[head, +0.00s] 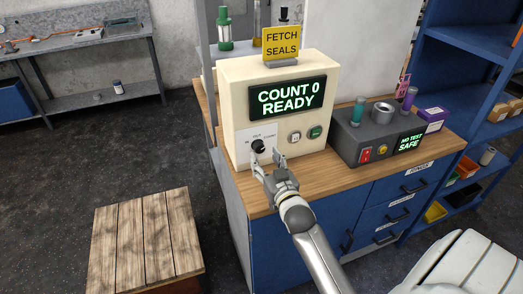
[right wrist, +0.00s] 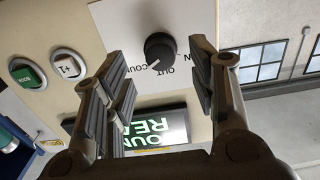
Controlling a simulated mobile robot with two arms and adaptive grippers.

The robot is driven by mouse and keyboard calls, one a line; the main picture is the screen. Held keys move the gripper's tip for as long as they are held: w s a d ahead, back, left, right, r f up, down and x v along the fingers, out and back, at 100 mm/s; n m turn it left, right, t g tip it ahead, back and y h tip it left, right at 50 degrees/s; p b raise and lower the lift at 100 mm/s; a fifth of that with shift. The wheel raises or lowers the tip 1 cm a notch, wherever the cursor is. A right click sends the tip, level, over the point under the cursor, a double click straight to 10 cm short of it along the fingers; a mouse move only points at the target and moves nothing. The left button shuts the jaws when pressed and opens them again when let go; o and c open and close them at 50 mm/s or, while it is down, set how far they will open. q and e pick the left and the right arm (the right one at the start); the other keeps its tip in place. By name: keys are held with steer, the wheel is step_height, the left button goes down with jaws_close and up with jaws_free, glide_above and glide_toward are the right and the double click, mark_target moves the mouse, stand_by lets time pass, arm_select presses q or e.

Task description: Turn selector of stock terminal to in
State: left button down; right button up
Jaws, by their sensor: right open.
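The stock terminal (head: 232,88) is a cream box on the wooden-topped bench, with a display reading "COUNT 0 READY". Its selector (head: 258,146) is a round black knob on a white plate at the lower left of the front. In the right wrist view, which is upside down, the selector (right wrist: 160,49) has a light mark toward the lower left, near the COUNT and OUT labels; the IN label is partly hidden by a finger. My right gripper (head: 270,160) is open before the plate. In the right wrist view its fingers (right wrist: 158,62) stand apart on either side of the knob, not touching it.
Two buttons, white (head: 294,136) and green (head: 315,131), sit right of the selector. A dark grey tester (head: 350,145) with "NO TEST SAFE" stands right of the terminal. A yellow "FETCH SEALS" sign (head: 282,43) tops the terminal. A wooden crate (head: 145,237) stands at lower left.

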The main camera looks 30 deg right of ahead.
mark_target(260, 150)
steer(key=shift+x, duration=2)
steer(key=c, duration=1)
steer(key=shift+p, duration=0.3)
